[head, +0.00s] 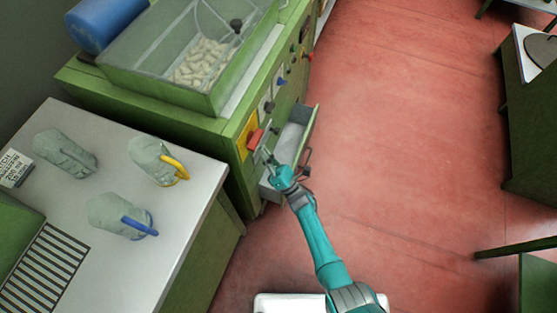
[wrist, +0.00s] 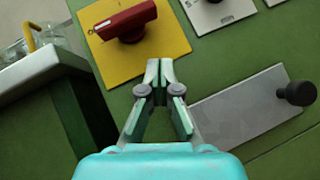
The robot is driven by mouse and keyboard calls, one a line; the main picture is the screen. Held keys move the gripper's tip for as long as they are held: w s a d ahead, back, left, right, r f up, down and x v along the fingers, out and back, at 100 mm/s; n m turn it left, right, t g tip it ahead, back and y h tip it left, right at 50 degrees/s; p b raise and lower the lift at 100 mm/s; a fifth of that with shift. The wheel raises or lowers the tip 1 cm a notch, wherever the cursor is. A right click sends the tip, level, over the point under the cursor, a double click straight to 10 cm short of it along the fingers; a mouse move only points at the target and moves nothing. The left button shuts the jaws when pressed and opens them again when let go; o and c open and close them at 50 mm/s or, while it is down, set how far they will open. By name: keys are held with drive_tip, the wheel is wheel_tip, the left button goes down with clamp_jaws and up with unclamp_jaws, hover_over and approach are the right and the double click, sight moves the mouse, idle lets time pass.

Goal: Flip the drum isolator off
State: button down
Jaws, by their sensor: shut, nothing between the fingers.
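The drum isolator is a red rotary handle (wrist: 124,19) on a yellow plate (wrist: 162,55), set in the green machine front. In the head view the red handle (head: 255,139) shows at the machine's near end, with part of the yellow plate (head: 246,131) behind it. My gripper (wrist: 160,64) is shut and empty, its tips over the lower part of the yellow plate, just below the handle in the wrist view. I cannot tell whether the tips touch the plate. In the head view my gripper (head: 265,155) is close to the handle.
A grey plate with a black knob (wrist: 295,92) lies right of my gripper. An open drawer (head: 290,140) juts from the machine below the controls. A metal table (head: 110,185) with jugs stands at left.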

drive_tip(key=s+d+f, duration=0.2)
drive_tip(key=d+f, duration=0.4)
drive_tip(key=f, duration=0.1)
drive_tip(key=shift+s+d, duration=0.2)
drive_tip(key=shift+d, duration=0.1)
idle(0.5)
drive_tip(key=s+d+m+t+h, duration=0.1)
drive_tip(key=s+d+m+h, duration=0.55)
drive_tip(key=s+m, duration=0.45)
drive_tip(key=s+d+m+t+h, duration=0.2)
drive_tip(key=s+d+m+h, duration=0.3)
drive_tip(key=s+m+h, duration=0.5)
drive_tip(key=s+d+r+m+g+h, duration=0.1)
drive_tip(key=s+d+r+m+g, duration=0.1)
drive_tip(key=s+r+m, duration=0.6)
drive_tip(key=s+d+r+m+g+h, duration=0.2)
drive_tip(key=s+r+m, duration=0.6)
drive_tip(key=r, duration=0.6)
drive_tip(key=d+m+g, duration=0.1)
drive_tip(key=m, duration=0.1)
drive_tip(key=shift+d+m, duration=0.3)
drive_tip(key=shift+d, duration=0.05)
